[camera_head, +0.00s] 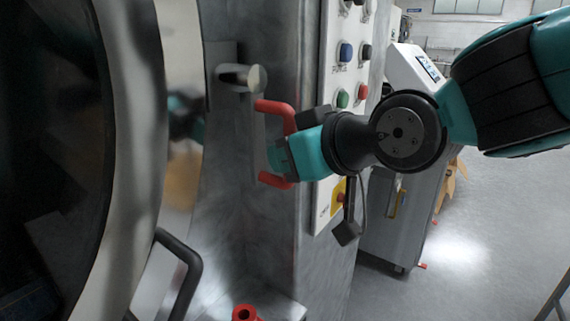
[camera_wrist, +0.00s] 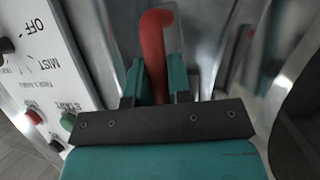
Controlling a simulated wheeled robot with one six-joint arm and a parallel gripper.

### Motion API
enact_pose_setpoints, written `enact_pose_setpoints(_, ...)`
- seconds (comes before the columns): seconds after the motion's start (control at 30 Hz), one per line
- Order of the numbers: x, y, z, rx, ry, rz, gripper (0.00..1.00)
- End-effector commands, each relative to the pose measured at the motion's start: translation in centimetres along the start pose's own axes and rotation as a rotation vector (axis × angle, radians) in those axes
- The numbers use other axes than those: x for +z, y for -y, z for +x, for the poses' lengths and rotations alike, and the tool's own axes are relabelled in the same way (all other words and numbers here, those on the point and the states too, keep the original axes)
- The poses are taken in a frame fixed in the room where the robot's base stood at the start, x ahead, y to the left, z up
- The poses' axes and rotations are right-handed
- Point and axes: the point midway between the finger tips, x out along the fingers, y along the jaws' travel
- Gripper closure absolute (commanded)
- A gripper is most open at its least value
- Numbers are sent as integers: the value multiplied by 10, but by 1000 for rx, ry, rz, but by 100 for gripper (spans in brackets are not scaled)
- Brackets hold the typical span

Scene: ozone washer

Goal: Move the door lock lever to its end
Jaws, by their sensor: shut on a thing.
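The red door lock lever (camera_head: 277,108) is a bent handle on the grey metal front, right of the round door. My gripper (camera_head: 278,153) is around the lever's middle; red shows above and below the teal fingers. In the wrist view, the lever (camera_wrist: 153,36) stands between the two fingers of my gripper (camera_wrist: 156,82), and they are shut on it. The fingers and wrist hide part of the lever and its mounting.
A metal peg (camera_head: 242,76) sticks out just above the lever. A black door handle (camera_head: 184,265) is at lower left. A button panel (camera_head: 345,70) stands close on the right, partly behind my wrist. A red part (camera_head: 244,313) is at the bottom. Open floor lies at right.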

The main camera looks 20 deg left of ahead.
Motion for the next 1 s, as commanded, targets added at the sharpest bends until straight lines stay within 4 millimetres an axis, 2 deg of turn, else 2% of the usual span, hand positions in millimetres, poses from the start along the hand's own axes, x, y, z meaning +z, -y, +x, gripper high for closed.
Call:
enact_pose_setpoints(0.4, 0, -3, 0, 10, -2, -14, 100)
enact_pose_setpoints(0.43, 0, -3, 0, 10, -2, -14, 76)
enact_pose_setpoints(0.5, 0, -3, 0, 10, -2, -13, 60)
enact_pose_setpoints(0.53, 0, -3, 0, 9, -2, -13, 56)
enact_pose_setpoints(1.0, 0, -2, -4, 6, -4, -10, 56)
